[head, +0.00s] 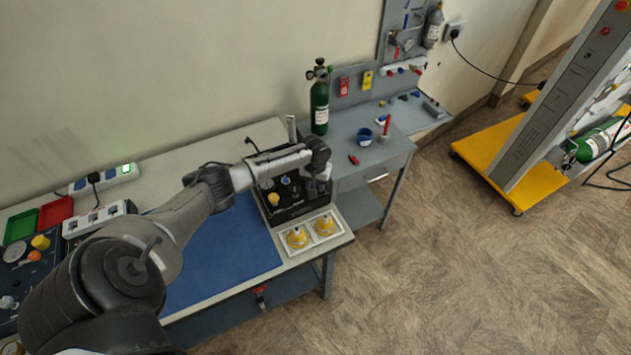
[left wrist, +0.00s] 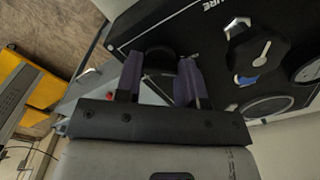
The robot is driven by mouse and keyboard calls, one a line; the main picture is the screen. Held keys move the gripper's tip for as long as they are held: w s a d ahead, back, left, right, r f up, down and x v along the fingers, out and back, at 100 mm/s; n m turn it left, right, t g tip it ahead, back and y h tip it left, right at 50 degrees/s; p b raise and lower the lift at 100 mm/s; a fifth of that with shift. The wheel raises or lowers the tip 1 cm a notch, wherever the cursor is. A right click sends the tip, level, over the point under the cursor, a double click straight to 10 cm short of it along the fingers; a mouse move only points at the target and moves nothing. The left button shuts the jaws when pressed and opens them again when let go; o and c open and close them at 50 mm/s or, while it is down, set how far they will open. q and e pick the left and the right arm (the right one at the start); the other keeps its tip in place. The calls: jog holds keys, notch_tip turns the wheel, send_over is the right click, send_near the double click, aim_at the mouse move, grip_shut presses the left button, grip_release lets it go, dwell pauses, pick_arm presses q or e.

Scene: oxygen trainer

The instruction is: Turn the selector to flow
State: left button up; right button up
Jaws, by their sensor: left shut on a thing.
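The black oxygen trainer (head: 284,216) stands at the right end of the bench, with dials and a yellow knob (head: 273,199) on its panel. My left gripper (head: 319,188) is at the panel's right side, and my arm hides part of the panel. In the left wrist view, my left gripper (left wrist: 159,82) has its two fingers on either side of a dark round knob (left wrist: 158,58) and is shut on it. A dark knob with a white pointer and a blue mark (left wrist: 258,50) sits beside it on the panel. The held knob's setting is hidden. My right gripper is out of view.
A green cylinder (head: 320,104) stands behind on the grey side bench. Power strips (head: 98,222) lie at the far left.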

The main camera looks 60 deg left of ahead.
pick_arm(q)
jog(key=m+p, duration=0.2)
jog(key=m, duration=0.2)
jog(key=shift+r+m, duration=0.1)
jog(key=shift+m, duration=0.2)
jog(key=m, duration=0.4)
jog(key=shift+p, duration=0.3)
jog(key=shift+m, duration=0.3)
jog(key=o, duration=0.9)
jog(key=shift+o, duration=0.2)
notch_tip(320, 180, up, 14)
jog(key=shift+f+p, duration=0.2)
jog(key=shift+p, duration=0.1)
